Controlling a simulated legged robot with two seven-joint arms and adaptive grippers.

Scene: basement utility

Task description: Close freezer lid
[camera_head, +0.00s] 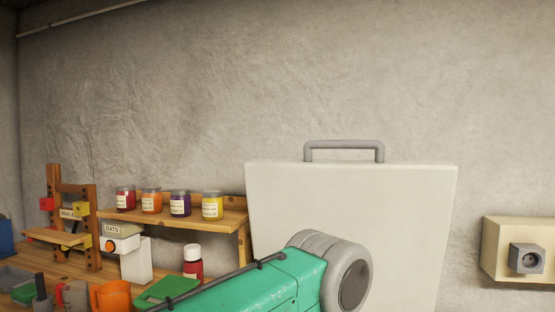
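The freezer lid (300,205) is a white panel standing raised, close to upright, in front of the back wall. A grey bar handle (344,145) sits on its top edge. The freezer body below it is out of view. My green arm with a grey joint crosses the lower middle and hides part of the lid's lower area. Neither gripper shows in the frame. I cannot tell whether the arm touches the lid.
Left of the lid, a wooden shelf (185,220) holds several jars. A beige socket box (510,232) is on the wall at right. Above the lid is bare wall.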

